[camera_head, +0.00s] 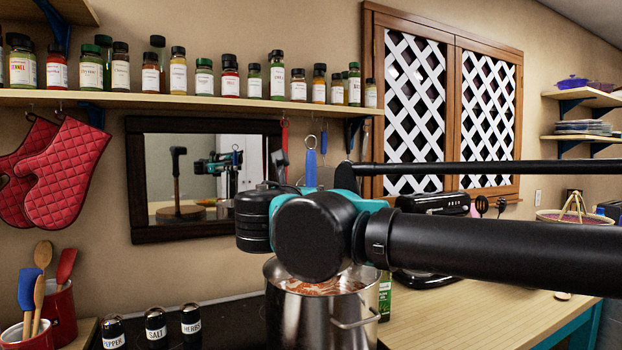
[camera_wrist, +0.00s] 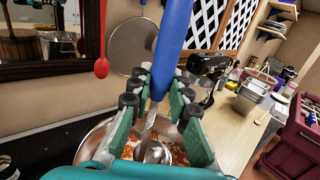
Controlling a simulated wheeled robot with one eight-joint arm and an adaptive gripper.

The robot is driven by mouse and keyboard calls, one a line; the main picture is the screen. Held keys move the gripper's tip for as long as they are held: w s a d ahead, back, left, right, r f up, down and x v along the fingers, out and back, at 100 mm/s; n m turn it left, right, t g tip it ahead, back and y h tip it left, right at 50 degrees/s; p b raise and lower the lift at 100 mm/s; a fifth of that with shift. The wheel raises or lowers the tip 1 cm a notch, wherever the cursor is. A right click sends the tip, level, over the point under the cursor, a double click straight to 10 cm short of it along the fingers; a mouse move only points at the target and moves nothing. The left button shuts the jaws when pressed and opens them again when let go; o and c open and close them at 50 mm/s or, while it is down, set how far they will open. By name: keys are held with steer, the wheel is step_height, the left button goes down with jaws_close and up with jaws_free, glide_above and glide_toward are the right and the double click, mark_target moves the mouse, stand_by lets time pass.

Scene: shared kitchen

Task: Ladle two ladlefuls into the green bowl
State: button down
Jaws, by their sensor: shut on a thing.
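In the wrist view my gripper (camera_wrist: 160,88) is shut on the ladle's blue handle (camera_wrist: 174,35). The ladle's metal bowl (camera_wrist: 155,152) is over or in the pot's opening; its exact depth is unclear. The steel pot (camera_head: 318,318) stands below my arm in the head view and holds a chunky orange-red food (camera_head: 322,285). The pot's rim (camera_wrist: 92,138) also shows in the wrist view. In the head view my arm hides the gripper fingers, and a blue handle, probably the ladle's, rises behind it. I cannot make out the green bowl in either view.
Pepper, salt and herbs shakers (camera_head: 156,325) stand left of the pot. Red utensil crocks (camera_head: 60,308) are at far left. A black appliance (camera_head: 432,205) stands behind my arm. The wooden counter (camera_head: 470,318) right of the pot is largely clear. A strainer (camera_wrist: 130,45) hangs behind.

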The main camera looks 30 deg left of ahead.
mark_target(310, 153)
step_height(310, 153, down, 9)
steer(key=shift+r, duration=0.15)
stand_by(0.5)
steer(key=shift+r, duration=0.15)
stand_by(2.0)
steer(key=shift+r, duration=8.4)
